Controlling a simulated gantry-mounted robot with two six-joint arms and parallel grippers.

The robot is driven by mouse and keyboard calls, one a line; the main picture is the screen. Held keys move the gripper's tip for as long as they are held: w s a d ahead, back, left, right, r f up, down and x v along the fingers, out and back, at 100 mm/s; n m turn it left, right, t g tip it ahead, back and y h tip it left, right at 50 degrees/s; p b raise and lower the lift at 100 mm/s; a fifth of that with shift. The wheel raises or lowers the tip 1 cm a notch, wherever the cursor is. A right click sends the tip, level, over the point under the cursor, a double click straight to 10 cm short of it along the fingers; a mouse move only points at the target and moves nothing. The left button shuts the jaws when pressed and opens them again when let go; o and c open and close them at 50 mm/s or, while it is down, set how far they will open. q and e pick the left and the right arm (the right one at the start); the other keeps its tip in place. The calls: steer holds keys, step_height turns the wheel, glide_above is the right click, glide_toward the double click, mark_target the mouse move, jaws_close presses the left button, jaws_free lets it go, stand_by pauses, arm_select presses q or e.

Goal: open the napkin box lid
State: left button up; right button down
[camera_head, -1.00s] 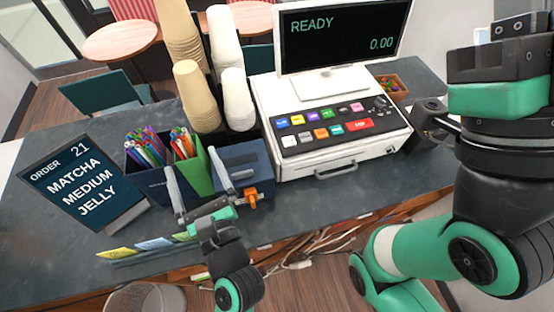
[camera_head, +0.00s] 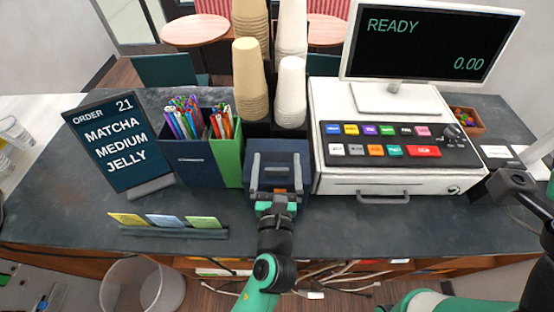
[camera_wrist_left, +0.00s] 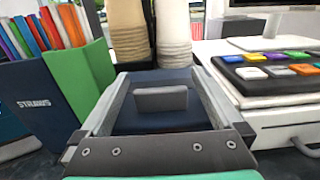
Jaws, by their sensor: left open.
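The napkin box (camera_head: 278,150) is a dark blue box on the counter, between the straw holder and the register. In the left wrist view its lid (camera_wrist_left: 160,76) looks closed and has a grey upright tab (camera_wrist_left: 161,99). My left gripper (camera_head: 277,160) is open over the box front. Its two pale fingers reach along either side of the tab, apart from it; I cannot tell whether they touch the box.
The straw holder (camera_head: 195,158) stands close on the left and the register (camera_head: 395,178) close on the right. Cup stacks (camera_head: 250,90) rise behind. The counter front is partly clear.

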arm_select(q)
steer(key=shift+w, duration=0.9)
jaws_close()
